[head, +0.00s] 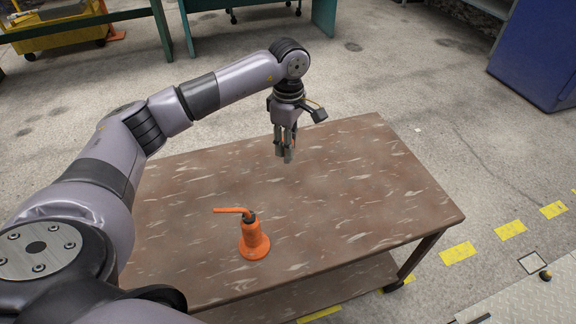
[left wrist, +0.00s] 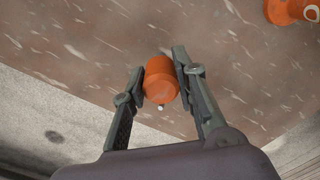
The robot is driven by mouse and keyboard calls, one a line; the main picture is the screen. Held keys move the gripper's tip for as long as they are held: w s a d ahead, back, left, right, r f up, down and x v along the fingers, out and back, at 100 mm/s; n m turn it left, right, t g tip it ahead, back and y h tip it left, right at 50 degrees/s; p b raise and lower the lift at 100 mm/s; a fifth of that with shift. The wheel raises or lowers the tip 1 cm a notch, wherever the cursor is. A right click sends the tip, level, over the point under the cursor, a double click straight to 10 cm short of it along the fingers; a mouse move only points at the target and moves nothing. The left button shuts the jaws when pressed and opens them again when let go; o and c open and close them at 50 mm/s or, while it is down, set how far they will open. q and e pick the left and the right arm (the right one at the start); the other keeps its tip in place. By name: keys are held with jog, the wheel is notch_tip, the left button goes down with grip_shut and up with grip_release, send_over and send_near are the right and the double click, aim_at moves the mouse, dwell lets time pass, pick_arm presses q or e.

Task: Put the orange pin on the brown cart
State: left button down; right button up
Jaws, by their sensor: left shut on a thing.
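The orange pin (left wrist: 160,80) is a short orange cylinder with a small pale tip, held between the two fingers of my left gripper (left wrist: 157,72) in the left wrist view. In the head view my left gripper (head: 285,153) points down over the far part of the brown cart (head: 345,200). There the fingers hide almost all of the pin. The cart top is flat, brown and streaked with pale marks; it also shows in the left wrist view (left wrist: 105,45). Whether the pin touches the cart top I cannot tell. My right gripper is not in view.
An orange oil can (head: 254,240) with a sideways spout stands on the near part of the cart top. The right half of the top is clear. A blue cabinet (head: 540,55) stands at the far right, and a yellow cart (head: 60,35) at the far left.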

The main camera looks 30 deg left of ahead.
aim_at(289, 162)
pick_arm(q)
notch_tip(289, 162, down, 7)
jog(key=shift+f+b, duration=0.1)
jog(key=shift+b, duration=0.25)
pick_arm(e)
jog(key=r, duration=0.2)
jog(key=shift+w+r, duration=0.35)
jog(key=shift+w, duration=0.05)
pick_arm(q)
jog(key=shift+f, duration=0.15)
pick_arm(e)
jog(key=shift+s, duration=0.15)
pick_arm(q)
jog(key=c, duration=1.3)
grip_release()
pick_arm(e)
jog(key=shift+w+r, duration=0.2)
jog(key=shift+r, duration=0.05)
pick_arm(q)
notch_tip(289, 162, up, 12)
jog(key=shift+r+p, duration=0.2)
jog(key=shift+p, duration=0.45)
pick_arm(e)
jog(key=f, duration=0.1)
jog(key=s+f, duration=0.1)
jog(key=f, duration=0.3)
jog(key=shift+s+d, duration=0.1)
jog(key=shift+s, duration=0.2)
